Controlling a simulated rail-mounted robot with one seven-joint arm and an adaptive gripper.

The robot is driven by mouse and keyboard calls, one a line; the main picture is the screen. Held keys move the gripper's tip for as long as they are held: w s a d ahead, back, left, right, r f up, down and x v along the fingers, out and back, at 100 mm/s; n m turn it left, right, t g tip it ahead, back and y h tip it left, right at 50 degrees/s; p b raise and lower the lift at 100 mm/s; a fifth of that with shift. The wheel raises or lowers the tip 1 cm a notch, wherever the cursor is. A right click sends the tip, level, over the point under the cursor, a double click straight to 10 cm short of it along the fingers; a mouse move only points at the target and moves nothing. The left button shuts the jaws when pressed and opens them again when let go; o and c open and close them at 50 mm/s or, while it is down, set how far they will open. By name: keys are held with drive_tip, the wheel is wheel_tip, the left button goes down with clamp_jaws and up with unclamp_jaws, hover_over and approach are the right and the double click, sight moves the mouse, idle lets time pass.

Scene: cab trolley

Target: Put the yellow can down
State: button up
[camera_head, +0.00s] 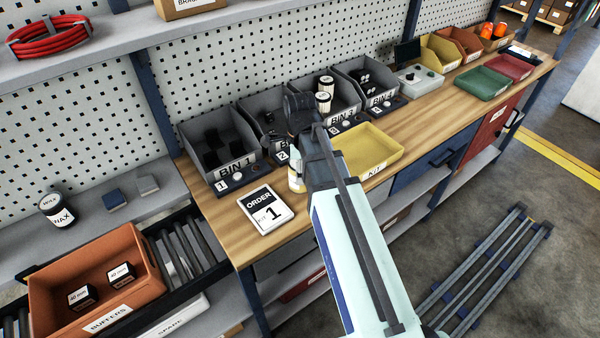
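A small can with a pale yellow and white side (296,180) shows just left of my arm's wrist, near the front of the wooden bench. My arm covers part of it, and I cannot tell whether it stands on the bench or is held. My gripper (300,112) is a dark shape at the end of the arm, over the bench in front of the grey bins. Its fingers are not clearly visible, so its opening cannot be told. A shallow yellow tray marked KIT (385,157) lies right of the wrist.
Grey bins, including BIN 1 (232,165), line the back of the bench; BIN 3 (345,112) has light cans at it. An ORDER 1 card (265,209) lies at the front left. Green (482,84) and red (508,67) trays sit farther right.

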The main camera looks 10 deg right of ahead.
drive_tip(key=shift+f, duration=1.05)
drive_tip(key=shift+f, duration=0.15)
drive_tip(key=o, duration=1.5)
drive_tip(key=shift+o, duration=0.2)
wheel_tip(320, 180, up, 12)
drive_tip(key=shift+r+b, duration=0.2)
drive_tip(key=shift+b, duration=0.9)
